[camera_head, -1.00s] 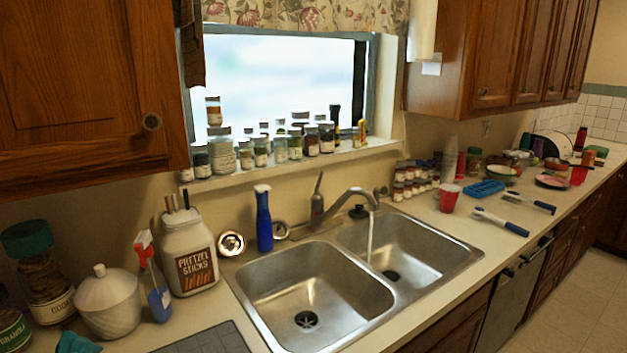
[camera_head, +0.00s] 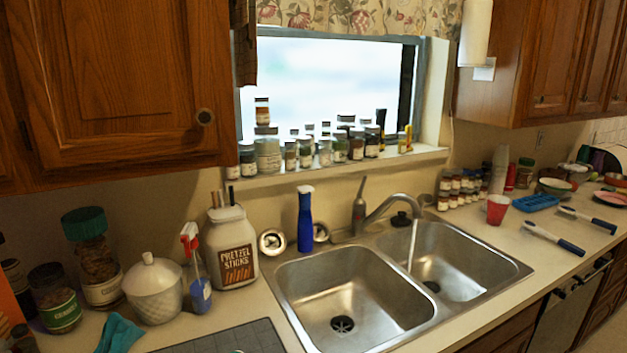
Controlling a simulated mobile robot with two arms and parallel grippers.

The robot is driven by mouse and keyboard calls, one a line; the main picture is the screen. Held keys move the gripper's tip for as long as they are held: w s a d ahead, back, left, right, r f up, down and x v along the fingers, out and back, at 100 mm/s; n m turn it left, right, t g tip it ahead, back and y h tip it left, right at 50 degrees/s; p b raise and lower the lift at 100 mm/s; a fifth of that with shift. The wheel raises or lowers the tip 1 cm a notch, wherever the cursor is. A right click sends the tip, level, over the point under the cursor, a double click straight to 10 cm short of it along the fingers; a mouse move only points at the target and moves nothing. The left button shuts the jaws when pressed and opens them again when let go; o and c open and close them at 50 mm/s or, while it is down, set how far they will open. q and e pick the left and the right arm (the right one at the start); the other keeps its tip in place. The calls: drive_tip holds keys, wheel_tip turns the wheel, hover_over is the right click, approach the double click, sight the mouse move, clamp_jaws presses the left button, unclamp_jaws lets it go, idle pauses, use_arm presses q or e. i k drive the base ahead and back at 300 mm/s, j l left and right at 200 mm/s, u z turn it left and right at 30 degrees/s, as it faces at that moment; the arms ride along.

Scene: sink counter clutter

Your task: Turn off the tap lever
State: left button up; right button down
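The tap (camera_head: 392,207) stands behind the double sink, with its spout over the right basin. A stream of water (camera_head: 412,246) runs from the spout into the right basin (camera_head: 462,262). The tap lever (camera_head: 361,190) points up and leans slightly right, on top of the tap body at the left end of the spout. The left basin (camera_head: 350,290) is empty, with its dark drain showing. Neither of my grippers is in view.
A blue bottle (camera_head: 305,220) stands left of the tap. The pretzel sticks jar (camera_head: 232,248), a spray bottle (camera_head: 197,270) and a white lidded jar (camera_head: 153,290) stand left of the sink. Jars line the windowsill (camera_head: 350,163).

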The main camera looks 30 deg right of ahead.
sight(359, 193)
drive_tip(key=l+u, duration=0.45)
drive_tip(key=l, duration=0.25)
drive_tip(key=k+l+u, duration=0.15)
drive_tip(key=l+u, duration=0.25)
drive_tip(key=l, duration=0.2)
